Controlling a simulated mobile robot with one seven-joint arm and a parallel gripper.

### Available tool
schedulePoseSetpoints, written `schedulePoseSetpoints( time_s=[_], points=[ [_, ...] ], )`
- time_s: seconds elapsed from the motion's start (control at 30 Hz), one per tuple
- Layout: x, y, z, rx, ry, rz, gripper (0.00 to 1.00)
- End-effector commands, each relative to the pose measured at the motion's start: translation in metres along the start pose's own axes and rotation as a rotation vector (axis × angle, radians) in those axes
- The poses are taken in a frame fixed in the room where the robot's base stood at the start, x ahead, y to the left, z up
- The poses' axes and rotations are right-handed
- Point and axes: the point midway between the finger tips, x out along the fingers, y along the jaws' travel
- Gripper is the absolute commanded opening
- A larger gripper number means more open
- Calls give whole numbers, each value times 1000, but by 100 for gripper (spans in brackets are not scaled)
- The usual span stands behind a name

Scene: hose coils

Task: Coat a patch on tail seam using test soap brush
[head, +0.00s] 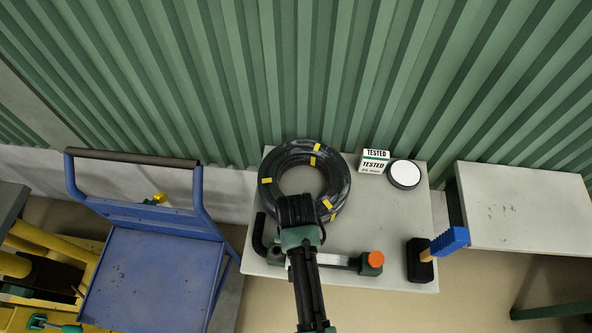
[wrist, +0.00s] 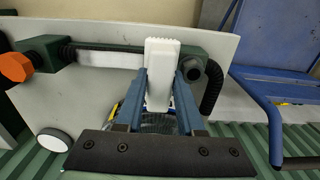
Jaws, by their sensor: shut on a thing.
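My gripper (wrist: 160,82) is shut on a white block-like thing, apparently the test soap brush (wrist: 162,52), held between blue fingers in the wrist view. Its white end overlaps the tail pipe near its green right end; I cannot tell whether it touches. The tail has a white band (wrist: 110,59), seemingly the seam, left of the brush, and an orange cap (wrist: 16,67) at the far left. In the head view the white band (head: 335,261) shows right of my arm, with the orange cap (head: 376,258) beyond. My arm hides the brush and fingers there.
A black hose coil (head: 338,185) with yellow tapes lies at the table's back left. A TESTED box (head: 374,161) and round white-faced tin (head: 404,174) stand right of it. A blue cart (head: 150,270) stands left.

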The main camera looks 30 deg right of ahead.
Motion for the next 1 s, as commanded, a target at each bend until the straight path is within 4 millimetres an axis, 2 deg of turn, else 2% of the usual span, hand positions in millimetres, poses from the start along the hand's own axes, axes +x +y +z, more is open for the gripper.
schedulePoseSetpoints(
  time_s=[0.47, 0.8, 1.0],
  points=[
    [5, 2, 0, 1, 1, 0, 0],
    [2, 30, 0, 3, -1, 0, 0],
    [4, 38, 0, 1, 0, 0, 0]
  ],
)
